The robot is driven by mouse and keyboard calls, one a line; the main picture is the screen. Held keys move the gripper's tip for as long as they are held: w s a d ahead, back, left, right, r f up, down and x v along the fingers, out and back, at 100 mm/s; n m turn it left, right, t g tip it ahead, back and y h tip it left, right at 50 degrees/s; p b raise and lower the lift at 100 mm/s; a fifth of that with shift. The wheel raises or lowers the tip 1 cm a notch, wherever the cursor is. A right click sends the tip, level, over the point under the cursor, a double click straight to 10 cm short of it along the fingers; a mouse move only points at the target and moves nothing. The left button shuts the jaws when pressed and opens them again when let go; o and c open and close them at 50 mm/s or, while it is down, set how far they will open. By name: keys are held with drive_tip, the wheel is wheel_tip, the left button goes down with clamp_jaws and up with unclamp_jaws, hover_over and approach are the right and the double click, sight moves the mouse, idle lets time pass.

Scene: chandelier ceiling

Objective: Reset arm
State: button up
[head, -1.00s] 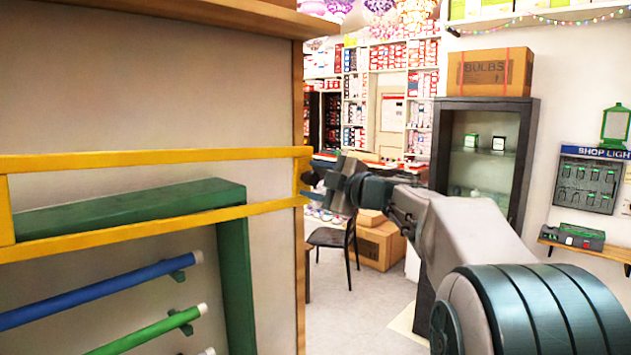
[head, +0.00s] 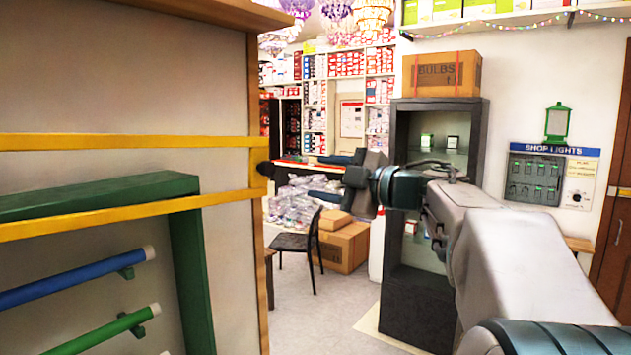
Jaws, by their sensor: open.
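My arm reaches in from the lower right in the head view. My gripper (head: 328,177) is at its end, near the middle of the picture, with its two fingers apart and pointing left. Nothing shows between the fingers. The gripper is to the right of the wooden edge of a grey panel, with a visible gap between them. Part of my wrist is in front of the dark glass cabinet (head: 400,318).
A grey panel (head: 110,75) with a yellow rail (head: 100,141), green frame (head: 190,260) and coloured tubes fills the left. A black chair (head: 300,245) and cardboard boxes (head: 345,245) stand behind. A "BULBS" box (head: 440,74) tops the cabinet. Open floor (head: 315,325) shows between.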

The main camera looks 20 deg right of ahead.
idle(0.4)
drive_tip(key=s+d+f+m+h+b, duration=0.1)
drive_tip(key=s+d+f+m+h, duration=0.15)
drive_tip(key=f+m+h, duration=0.55)
drive_tip(key=s+d+f+m+h+b, duration=0.1)
drive_tip(key=s+f+m+h, duration=0.4)
drive_tip(key=f+m, duration=0.45)
drive_tip(key=s+a+f+m+g+y, duration=0.1)
drive_tip(key=s+a+f+g, duration=0.3)
drive_tip(key=s+f, duration=0.4)
drive_tip(key=s+a+f+m+g+y, duration=0.1)
drive_tip(key=s+a+f+g, duration=0.4)
drive_tip(key=s+f, duration=0.4)
drive_tip(key=shift+s+a+f+g, duration=0.15)
drive_tip(key=shift+f+g, duration=0.65)
drive_tip(key=shift+f, duration=0.15)
